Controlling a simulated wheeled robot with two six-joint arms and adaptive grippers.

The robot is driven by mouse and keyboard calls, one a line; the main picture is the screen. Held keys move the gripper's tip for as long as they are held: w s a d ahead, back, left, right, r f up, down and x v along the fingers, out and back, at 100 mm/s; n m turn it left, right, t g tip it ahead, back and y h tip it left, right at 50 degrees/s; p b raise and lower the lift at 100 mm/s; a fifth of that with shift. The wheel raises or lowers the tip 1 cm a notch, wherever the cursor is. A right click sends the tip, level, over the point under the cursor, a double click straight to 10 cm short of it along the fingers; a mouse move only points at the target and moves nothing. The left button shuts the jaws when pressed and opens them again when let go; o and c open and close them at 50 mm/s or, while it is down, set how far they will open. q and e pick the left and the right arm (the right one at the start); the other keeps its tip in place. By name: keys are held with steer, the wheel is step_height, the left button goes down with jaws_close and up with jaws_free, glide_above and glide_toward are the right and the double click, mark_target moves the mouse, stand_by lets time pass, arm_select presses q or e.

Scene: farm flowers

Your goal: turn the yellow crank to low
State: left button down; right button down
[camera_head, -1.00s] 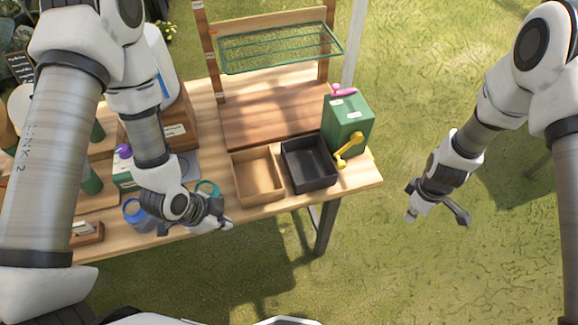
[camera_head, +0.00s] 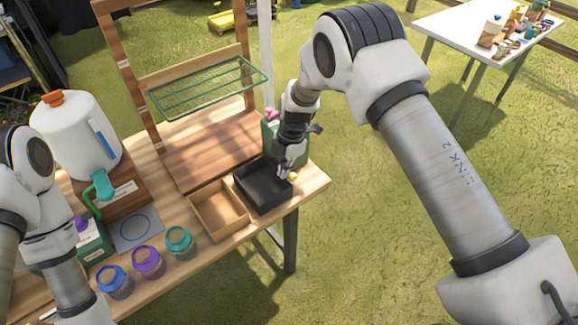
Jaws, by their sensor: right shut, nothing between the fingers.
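The green box (camera_head: 267,131) stands on the far right part of the wooden table, largely hidden behind my right arm. Only a small yellow bit of the yellow crank (camera_head: 293,177) shows, just below my right gripper. My right gripper (camera_head: 287,172) is shut and empty, pointing down in front of the box, by the crank. I cannot tell whether it touches the crank. The crank's angle and any marks around it are hidden. My left arm comes in at the left edge, and its gripper is out of the picture.
A black tray (camera_head: 238,184) and a wooden tray (camera_head: 196,207) sit left of the crank. A pink handle (camera_head: 270,113) is on the box top. A green wire shelf (camera_head: 160,104) hangs behind. Jars with blue, purple and teal lids (camera_head: 180,239) stand at the front.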

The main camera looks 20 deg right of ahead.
mark_target(291, 178)
steer(key=shift+w+d+f+p, duration=0.2)
steer(key=shift+w+d+f, duration=0.1)
steer(key=shift+d+f, duration=0.35)
steer(key=shift+w+d+f+p, duration=0.2)
steer(key=shift+w+d+f, duration=0.1)
steer(key=shift+d+f, duration=0.25)
steer(key=shift+s+a, duration=0.1)
steer(key=shift+a, duration=0.05)
steer(key=shift+f, duration=0.1)
steer(key=shift+f+b, duration=0.5)
steer(key=shift+b, duration=0.55)
steer(key=shift+r, duration=0.2)
